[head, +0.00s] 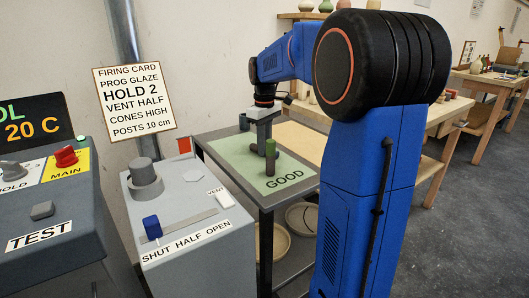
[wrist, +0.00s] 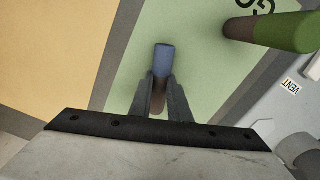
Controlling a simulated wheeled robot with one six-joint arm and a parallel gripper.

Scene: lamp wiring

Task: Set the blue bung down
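My gripper (wrist: 162,80) is shut on the blue bung (wrist: 163,58), whose blue end sticks out past the fingertips in the wrist view. A brownish part of it shows between the fingers. In the head view my gripper (head: 262,140) points down over the green area marked GOOD (head: 285,182). The bung is mostly hidden there, and I cannot tell whether it touches the surface. A green bung with a brown end (wrist: 280,32) stands close by on the green area, apart from my gripper; it also shows in the head view (head: 270,150).
A dark teal cylinder (head: 244,122) stands at the table's back left corner. A tan area (head: 306,140) lies beside the green one. The grey vent box (head: 185,205) with a blue slider knob (head: 152,226) stands left of the table. Bare green surface surrounds my gripper.

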